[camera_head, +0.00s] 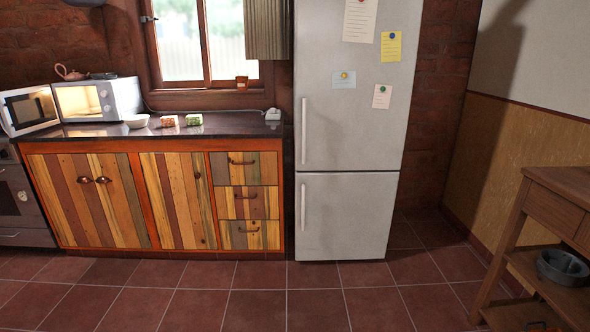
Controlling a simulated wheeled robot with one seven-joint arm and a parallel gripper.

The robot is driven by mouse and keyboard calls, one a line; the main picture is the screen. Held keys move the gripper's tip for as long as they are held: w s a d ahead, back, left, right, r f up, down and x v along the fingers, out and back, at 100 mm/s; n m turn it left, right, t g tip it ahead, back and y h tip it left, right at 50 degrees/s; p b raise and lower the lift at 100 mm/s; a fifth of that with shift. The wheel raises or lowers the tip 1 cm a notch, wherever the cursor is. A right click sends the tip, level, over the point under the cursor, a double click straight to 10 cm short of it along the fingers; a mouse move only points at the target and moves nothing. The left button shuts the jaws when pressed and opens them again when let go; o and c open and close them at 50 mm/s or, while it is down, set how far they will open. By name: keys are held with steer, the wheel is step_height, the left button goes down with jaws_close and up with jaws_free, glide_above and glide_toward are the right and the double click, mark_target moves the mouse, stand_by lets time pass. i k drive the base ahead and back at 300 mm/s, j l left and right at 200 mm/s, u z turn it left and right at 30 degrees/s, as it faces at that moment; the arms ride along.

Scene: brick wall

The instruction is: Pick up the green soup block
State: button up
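A small green block (194,119), which looks like the green soup block, lies on the dark countertop (228,126) below the window. It is small in this view and its label cannot be read. A red and tan block (169,121) lies just to its left. My gripper is not in view.
A white bowl (137,121) and an open microwave (84,99) stand left of the blocks. A small white object (273,114) sits near the counter's right end, beside the tall fridge (345,130). A wooden table (548,215) stands at right. The tiled floor (250,300) in front is clear.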

mark_target(191, 119)
steer(key=i+u, duration=0.1)
steer(key=i, duration=0.55)
steer(key=i+l+u, duration=0.1)
steer(key=i, duration=0.5)
steer(key=i+l+u, duration=0.1)
steer(key=i+l, duration=0.15)
steer(key=i, duration=0.35)
steer(key=i+j+u, duration=0.35)
steer(key=i, duration=0.4)
steer(key=i+u, duration=0.3)
steer(key=i, duration=0.45)
